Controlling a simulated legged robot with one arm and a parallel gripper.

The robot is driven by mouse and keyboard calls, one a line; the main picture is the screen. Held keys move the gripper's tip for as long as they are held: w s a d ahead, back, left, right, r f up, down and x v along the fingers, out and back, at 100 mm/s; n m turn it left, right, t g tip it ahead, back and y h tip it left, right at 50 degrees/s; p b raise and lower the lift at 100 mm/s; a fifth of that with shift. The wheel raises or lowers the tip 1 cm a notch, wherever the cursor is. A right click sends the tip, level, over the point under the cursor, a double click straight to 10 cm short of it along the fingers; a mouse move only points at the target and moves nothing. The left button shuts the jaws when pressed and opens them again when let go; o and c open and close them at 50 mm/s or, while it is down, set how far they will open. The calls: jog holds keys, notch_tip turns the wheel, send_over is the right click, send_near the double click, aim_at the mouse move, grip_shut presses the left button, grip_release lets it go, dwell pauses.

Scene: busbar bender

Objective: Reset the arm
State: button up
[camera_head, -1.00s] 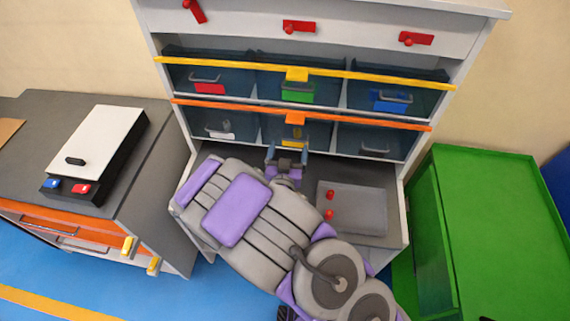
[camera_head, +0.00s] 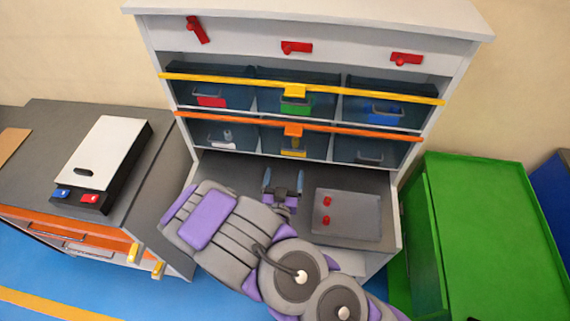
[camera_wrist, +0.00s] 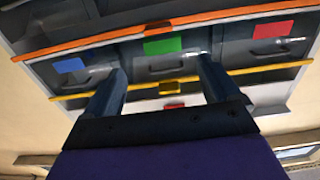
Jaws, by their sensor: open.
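My gripper (camera_head: 283,182) is in front of the lower part of the white shelf cabinet (camera_head: 310,15), above its grey worktop and left of a grey plate with two red knobs (camera_head: 347,215). Its two fingers are apart with nothing between them. In the wrist view my gripper (camera_wrist: 165,85) also shows open and empty, with the fingers pointing toward the cabinet's bins. My arm is folded low in front of the cabinet and hides part of the worktop.
Dark bins sit in two rows behind a yellow bar (camera_head: 300,92) and an orange bar (camera_head: 300,131). A grey bench (camera_head: 40,130) with a black-and-white device (camera_head: 100,160) stands left. A green cabinet (camera_head: 480,230) stands right. Blue floor shows at lower left.

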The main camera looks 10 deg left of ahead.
jog(key=shift+w, duration=0.1)
jog(key=d+f+m+g+b, duration=0.2)
jog(key=d+f+m+g, duration=0.15)
jog(key=g, duration=0.55)
jog(key=s+d+r+n+g+b, duration=0.1)
jog(key=s+d+r+g, duration=0.2)
jog(key=s, duration=0.7)
jog(key=s+d+r+n+g+b, duration=0.1)
jog(key=s+d+r+g, duration=0.3)
jog(key=s+d+r, duration=0.4)
jog(key=s+d+r+n+g+b, duration=0.2)
jog(key=s+d+r, duration=0.3)
jog(key=s, duration=0.8)
jog(key=shift+s+d+r+g+y, duration=0.3)
jog(key=shift+d+r+g, duration=0.05)
jog(key=shift+r+g, duration=0.5)
